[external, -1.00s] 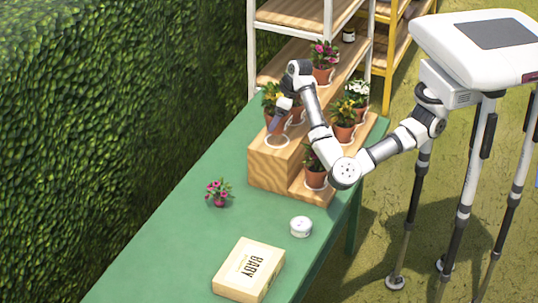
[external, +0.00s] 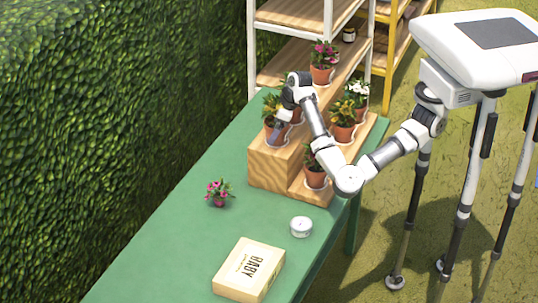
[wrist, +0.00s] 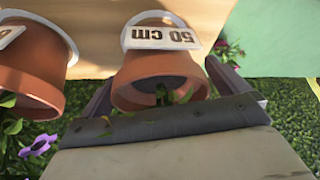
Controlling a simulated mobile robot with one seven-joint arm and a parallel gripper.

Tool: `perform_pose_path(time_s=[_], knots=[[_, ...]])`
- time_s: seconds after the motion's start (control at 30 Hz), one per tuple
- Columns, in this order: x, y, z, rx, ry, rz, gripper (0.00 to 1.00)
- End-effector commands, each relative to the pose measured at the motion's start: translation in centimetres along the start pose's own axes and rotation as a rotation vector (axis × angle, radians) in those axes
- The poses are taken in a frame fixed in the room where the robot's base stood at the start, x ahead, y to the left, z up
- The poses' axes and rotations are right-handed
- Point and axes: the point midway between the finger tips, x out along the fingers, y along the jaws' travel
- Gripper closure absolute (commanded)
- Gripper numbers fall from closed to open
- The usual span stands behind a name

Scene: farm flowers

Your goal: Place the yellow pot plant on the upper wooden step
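The yellow-flowered pot plant (external: 277,135) is in an orange-brown pot at the near end of the upper wooden step (external: 268,163). Its base appears to sit within a white ring on that step. In the wrist view the pot (wrist: 160,72) is between my fingers, inside the white ring labelled "50 cm" (wrist: 160,38). My gripper (external: 283,128) comes down over the plant, with a finger close against each side of the pot; it appears shut on it. My gripper (wrist: 160,92) hides most of the leaves in the wrist view.
Another pot (wrist: 30,70) stands close beside it in the wrist view. More potted plants stand on the lower step, including a yellow one (external: 343,120). A small pink-flowered plant (external: 219,193), white tin (external: 301,227) and box (external: 249,269) are on the green table (external: 180,245).

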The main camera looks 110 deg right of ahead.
Motion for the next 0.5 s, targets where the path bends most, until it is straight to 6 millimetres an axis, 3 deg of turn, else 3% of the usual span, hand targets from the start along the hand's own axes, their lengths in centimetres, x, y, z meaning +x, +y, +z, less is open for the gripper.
perform_pose_path(time_s=[0.27,0.37,0.5], knots=[[-0.5,0.0,-0.2,0.0,0.002,-0.001,0.01],[-1.7,0.1,-0.1,0.001,0.003,0.001,0.01],[-4.8,-0.1,-0.2,0.001,0.005,-0.004,0.01]])
